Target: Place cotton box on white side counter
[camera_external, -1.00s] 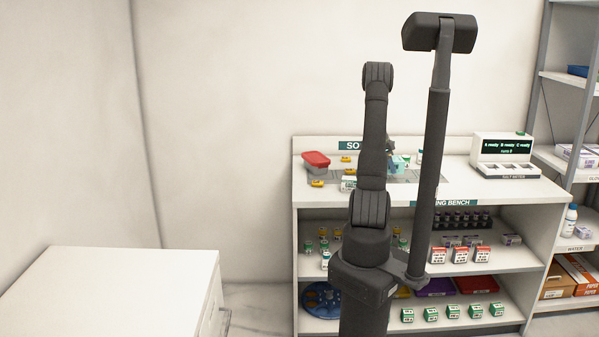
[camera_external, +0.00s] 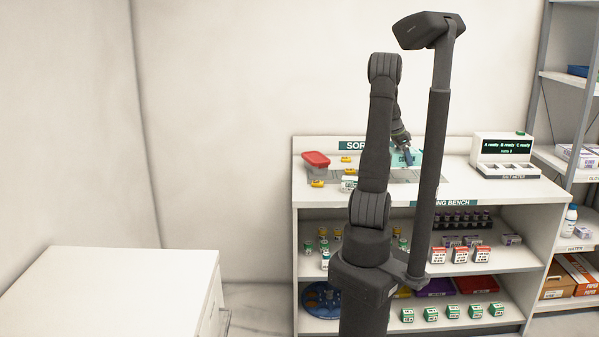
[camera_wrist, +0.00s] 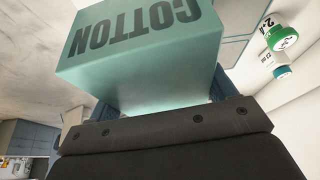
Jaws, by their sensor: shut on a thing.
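The cotton box (camera_wrist: 145,55) is a teal box with dark COTTON lettering, large in the wrist view. My gripper (camera_wrist: 150,108) is shut on it; the fingers show only in part behind the box. In the external view my gripper (camera_external: 404,148) is over the sorting bench with the teal box (camera_external: 408,158), partly hidden by my arm. I cannot tell how high the box is above the bench. The white side counter (camera_external: 110,290) stands at the lower left, its visible top bare.
A grey shelf rack stands at the right. A gap of floor (camera_external: 255,305) separates counter and bench.

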